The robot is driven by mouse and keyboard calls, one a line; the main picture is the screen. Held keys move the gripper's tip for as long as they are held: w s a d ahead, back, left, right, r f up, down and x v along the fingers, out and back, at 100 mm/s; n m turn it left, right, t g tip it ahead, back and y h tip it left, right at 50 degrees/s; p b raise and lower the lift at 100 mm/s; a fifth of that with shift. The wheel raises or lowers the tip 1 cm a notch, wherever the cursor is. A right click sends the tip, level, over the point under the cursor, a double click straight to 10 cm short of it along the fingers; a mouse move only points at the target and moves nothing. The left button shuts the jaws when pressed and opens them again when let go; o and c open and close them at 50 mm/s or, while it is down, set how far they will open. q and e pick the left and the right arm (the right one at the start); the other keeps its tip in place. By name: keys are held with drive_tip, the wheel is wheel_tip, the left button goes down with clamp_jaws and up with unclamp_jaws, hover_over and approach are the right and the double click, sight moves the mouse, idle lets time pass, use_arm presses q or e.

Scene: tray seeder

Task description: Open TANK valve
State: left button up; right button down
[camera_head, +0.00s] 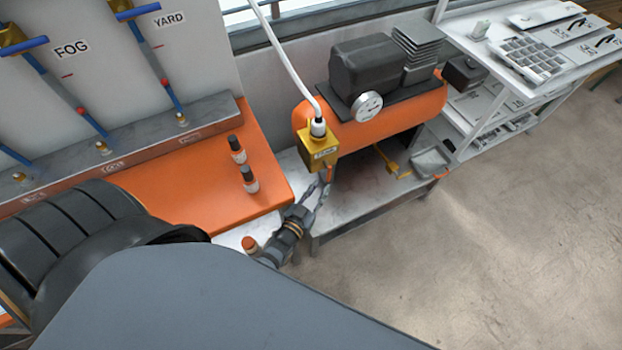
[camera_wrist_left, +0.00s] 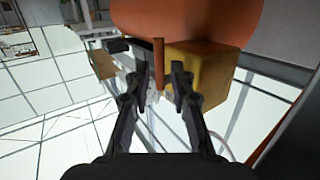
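The valve is a yellow block (camera_head: 318,148) at the near left end of the orange tank (camera_head: 400,116), with a white hose running into its top. Its small writing is too blurred to read surely. A short orange-red lever (camera_head: 328,173) hangs below the block. The wrist view shows the yellow block (camera_wrist_left: 212,72) and the lever (camera_wrist_left: 158,62) beside it. My left gripper (camera_head: 321,188) is just below the lever. In the wrist view the left gripper (camera_wrist_left: 163,80) is open, its fingertips on either side of the lever's line, with gaps visible. My right gripper is not in view.
The tank carries a dark motor (camera_head: 370,66) and a round gauge (camera_head: 367,106). An orange bench (camera_head: 190,180) with small bottles stands at left, below a wall panel with FOG and YARD valves. A white shelf rack (camera_head: 480,45) stands at right. Floor at lower right is clear.

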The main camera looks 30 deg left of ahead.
use_arm(q)
drive_tip(key=s, duration=0.6)
drive_tip(key=shift+s+a+r, duration=0.25)
drive_tip(key=shift+s+r, duration=0.15)
